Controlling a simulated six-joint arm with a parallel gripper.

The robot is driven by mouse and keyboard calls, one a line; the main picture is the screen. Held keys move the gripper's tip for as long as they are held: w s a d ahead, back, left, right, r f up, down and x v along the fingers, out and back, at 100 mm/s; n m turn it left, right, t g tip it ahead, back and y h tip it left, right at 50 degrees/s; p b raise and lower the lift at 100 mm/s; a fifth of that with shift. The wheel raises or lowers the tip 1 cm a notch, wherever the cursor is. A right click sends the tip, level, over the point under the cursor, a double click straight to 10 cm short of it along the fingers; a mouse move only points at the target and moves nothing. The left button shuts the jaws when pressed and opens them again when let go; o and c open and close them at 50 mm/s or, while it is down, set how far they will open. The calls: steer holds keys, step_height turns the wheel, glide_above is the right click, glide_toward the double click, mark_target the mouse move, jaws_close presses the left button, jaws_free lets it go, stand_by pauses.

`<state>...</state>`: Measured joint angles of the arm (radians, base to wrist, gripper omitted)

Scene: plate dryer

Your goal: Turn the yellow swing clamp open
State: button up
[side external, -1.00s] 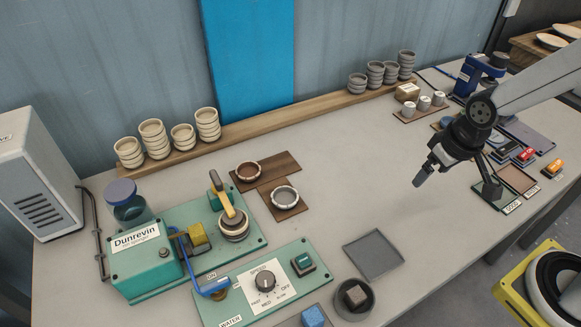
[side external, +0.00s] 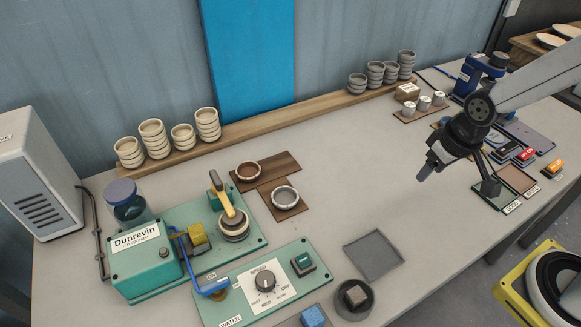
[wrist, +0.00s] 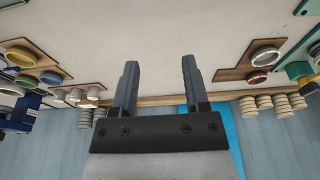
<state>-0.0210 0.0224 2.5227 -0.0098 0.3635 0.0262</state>
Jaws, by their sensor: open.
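The yellow swing clamp (side external: 228,198) is on the green Dunrevin machine (side external: 145,257) at the left of the side view. Its arm slants down from a green post (side external: 215,190) and its end rests over a round stacked piece (side external: 234,228). My gripper (side external: 423,174) hangs in the air over the right part of the table, well away from the clamp. In the wrist view my gripper (wrist: 160,70) is open, with nothing between its two fingers.
A blue lever (side external: 208,285) and a teal control panel (side external: 262,285) stand in front of the clamp. Two brown boards with rings (side external: 284,195) lie right of it. A grey tray (side external: 373,254) lies nearer. The table's middle is clear.

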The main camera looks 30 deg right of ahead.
steer(key=w+a+r, duration=0.2)
steer(key=w+a, duration=0.5)
steer(key=w, duration=0.2)
steer(key=t, duration=0.2)
glide_toward(215, 177)
steer(key=f, duration=0.1)
steer(key=shift+w+f, duration=0.2)
steer(key=shift+w, duration=0.15)
steer(key=shift+f, duration=0.1)
steer(key=shift+x, duration=3.8)
jaws_close()
